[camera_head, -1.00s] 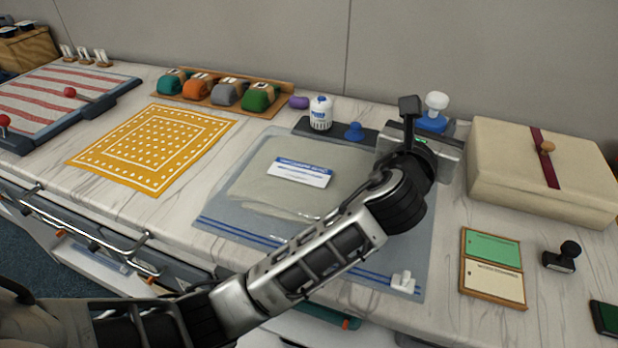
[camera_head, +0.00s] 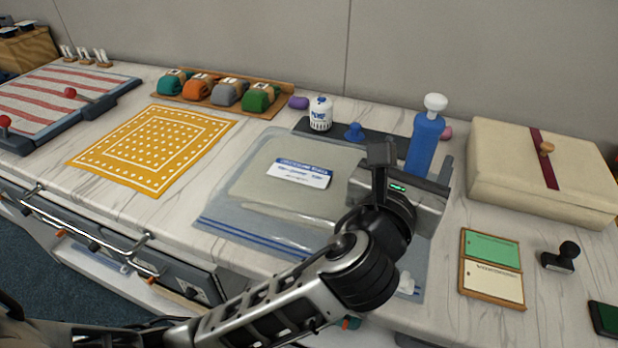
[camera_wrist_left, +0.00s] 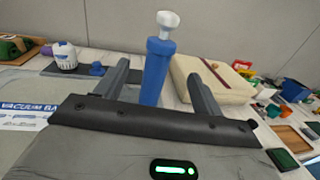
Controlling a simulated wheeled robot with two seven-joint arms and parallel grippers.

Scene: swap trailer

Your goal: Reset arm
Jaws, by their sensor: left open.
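My left gripper (camera_head: 416,160) is open above the right part of the vacuum bag (camera_head: 250,232), with its arm coming in from the lower left. Its two fingers also show in the left wrist view (camera_wrist_left: 158,78), spread apart with nothing clamped. A blue pump (camera_head: 424,146) with a white knob stands upright just past the gripper. In the left wrist view the blue pump (camera_wrist_left: 156,72) appears between the fingers, and its base is hidden by the gripper body. My right gripper is not in view.
A cream box (camera_head: 500,165) with a dark red strap stands to the right. A green and cream card tray (camera_head: 491,290) and a black stamp (camera_head: 561,258) lie in front of it. A white bottle (camera_head: 320,114) stands behind the bag. A yellow cloth (camera_head: 152,150) lies left.

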